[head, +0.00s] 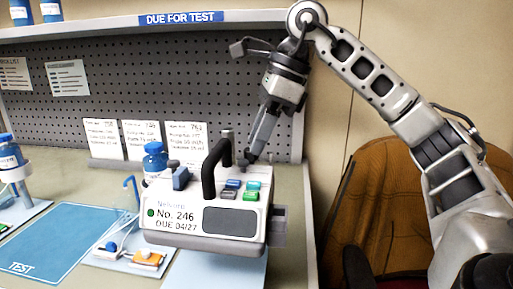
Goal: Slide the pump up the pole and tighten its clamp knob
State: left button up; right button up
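The pump (173,213) is a white box marked "No. 246, DUE 04/27", with a dark screen, coloured keys and a black handle (208,178) arching over its top. A grey bracket-like part (280,226) sticks out at its right side; I cannot tell whether it is the clamp. A short grey upright (228,134) shows behind the handle and may be the pole; most of it is hidden. No clamp knob can be made out. My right gripper (250,156) points down just behind the pump's top, right of the handle. Its fingers overlap, so its opening is unclear. My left gripper is out of view.
A blue "TEST" mat (60,240) lies at left beside a small tray with blue and orange parts (146,260). Blue-capped bottles (155,160) and cards (185,140) stand behind, before a pegboard (200,80). A brown chair (370,200) is at right.

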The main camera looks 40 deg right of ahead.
jog(key=shift+w+a+f, duration=0.2)
jog(key=shift+f, duration=0.45)
grip_shut()
jog(key=shift+s+a+m+t+h, duration=0.1)
jog(key=shift+m+t+h, duration=0.3)
jog(key=shift+m, duration=0.8)
grip_release()
jog(key=shift+r, duration=0.15)
